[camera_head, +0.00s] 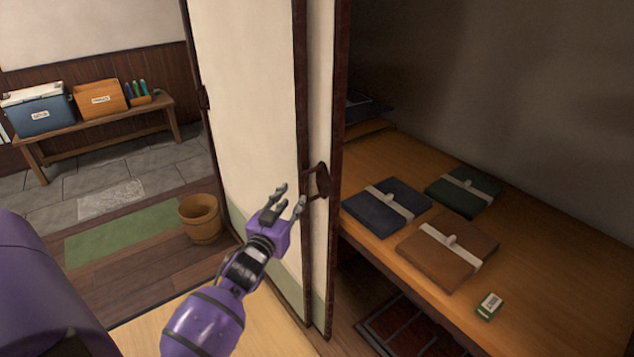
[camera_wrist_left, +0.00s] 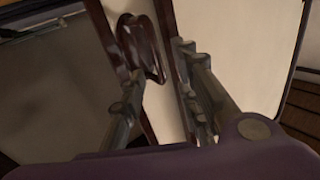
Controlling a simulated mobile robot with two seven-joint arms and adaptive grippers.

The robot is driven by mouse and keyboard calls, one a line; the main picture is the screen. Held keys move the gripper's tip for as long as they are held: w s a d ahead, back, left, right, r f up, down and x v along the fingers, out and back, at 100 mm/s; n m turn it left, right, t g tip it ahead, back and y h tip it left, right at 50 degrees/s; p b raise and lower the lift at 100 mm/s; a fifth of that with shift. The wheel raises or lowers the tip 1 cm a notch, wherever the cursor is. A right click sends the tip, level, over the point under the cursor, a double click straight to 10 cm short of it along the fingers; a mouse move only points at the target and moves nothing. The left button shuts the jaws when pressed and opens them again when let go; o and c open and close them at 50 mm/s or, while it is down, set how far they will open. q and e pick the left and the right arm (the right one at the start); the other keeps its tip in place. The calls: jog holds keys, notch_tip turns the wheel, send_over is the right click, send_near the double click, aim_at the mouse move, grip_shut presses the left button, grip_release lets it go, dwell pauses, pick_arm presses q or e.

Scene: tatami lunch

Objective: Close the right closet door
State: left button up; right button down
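The closet door (camera_head: 321,75) is a cream panel with a dark frame, in the middle of the head view. The closet to its right stands open. A dark handle (camera_head: 320,181) sticks out at the panel's right edge; it also shows in the left wrist view (camera_wrist_left: 142,46), just beyond the fingertips. My left gripper (camera_head: 290,198) is open, its fingers spread and empty, just left of the handle. In the left wrist view the fingers (camera_wrist_left: 160,75) point toward the handle, and I cannot tell whether they touch it. My right gripper is not in view.
Another cream panel (camera_head: 240,90) stands left of the door. The closet's wooden shelf (camera_head: 560,260) holds folded bundles (camera_head: 450,250) and a small green box (camera_head: 489,305). A wooden bucket (camera_head: 200,220) stands on the floor at left. A bench (camera_head: 105,118) stands behind.

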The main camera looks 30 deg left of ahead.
aim_at(302, 187)
pick_arm(q)
jog(key=shift+w+d+r, duration=0.1)
jog(key=shift+w+r, duration=0.1)
jog(key=shift+w, duration=0.3)
jog(key=w, duration=0.3)
jog(key=w+a, duration=0.1)
jog(key=w, duration=0.2)
jog(key=shift+w+a, duration=0.15)
jog(key=shift+w, duration=0.05)
grip_shut()
